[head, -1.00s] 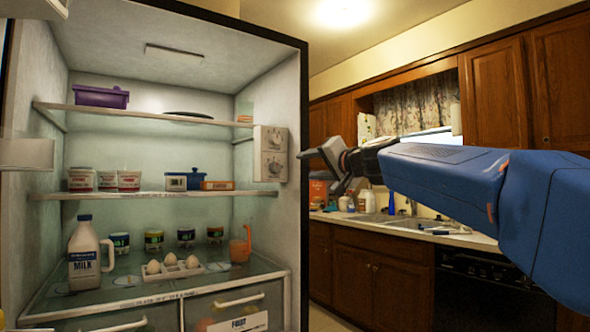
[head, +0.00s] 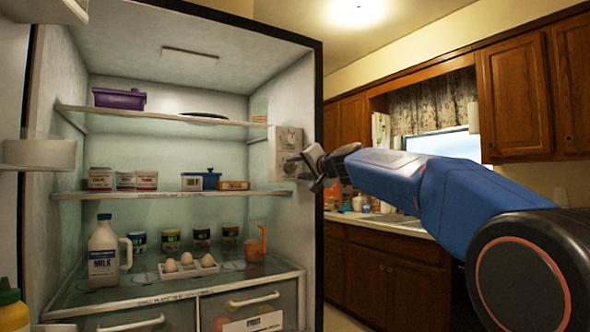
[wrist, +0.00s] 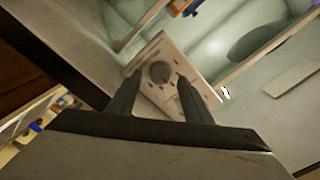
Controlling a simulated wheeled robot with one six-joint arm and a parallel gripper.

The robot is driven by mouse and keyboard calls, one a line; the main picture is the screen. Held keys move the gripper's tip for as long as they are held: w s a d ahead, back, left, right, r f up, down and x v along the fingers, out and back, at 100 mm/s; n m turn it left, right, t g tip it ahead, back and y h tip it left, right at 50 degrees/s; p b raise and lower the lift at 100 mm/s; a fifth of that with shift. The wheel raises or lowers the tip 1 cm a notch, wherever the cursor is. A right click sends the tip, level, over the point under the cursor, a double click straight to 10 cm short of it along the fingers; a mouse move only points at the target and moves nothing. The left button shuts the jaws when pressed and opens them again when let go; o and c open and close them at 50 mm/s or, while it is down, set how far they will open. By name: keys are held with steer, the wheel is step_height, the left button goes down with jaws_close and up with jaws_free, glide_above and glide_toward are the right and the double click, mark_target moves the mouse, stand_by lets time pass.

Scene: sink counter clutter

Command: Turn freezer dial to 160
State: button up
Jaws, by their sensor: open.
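A pale control panel (head: 289,138) is mounted on the right inner wall of the open fridge, beside the shelf ends. My gripper (head: 303,166) is at the lower part of this panel and hides some of it. In the wrist view the panel (wrist: 186,66) lies ahead of my open gripper (wrist: 157,88). A round grey dial (wrist: 160,72) shows between the two fingertips, one finger on each side. I cannot tell whether the fingers touch it. Its markings and setting are too small to read, and I cannot tell whether it is the freezer dial.
The shelf edge (head: 180,194) ends close to my gripper. Tubs, a blue pot (head: 211,179), a milk jug (head: 103,252) and eggs (head: 187,262) stand inside. A yellow bottle (head: 13,308) is at bottom left. Wooden cabinets and a counter are at the right.

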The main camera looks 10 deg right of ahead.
mark_target(290, 168)
steer(key=shift+x, duration=1.1)
steer(key=shift+c, duration=0.3)
steer(key=c, duration=1)
steer(key=shift+m, duration=0.4)
steer(key=m, duration=0.4)
steer(key=shift+m, duration=0.3)
steer(key=m, duration=0.4)
steer(key=shift+m, duration=0.4)
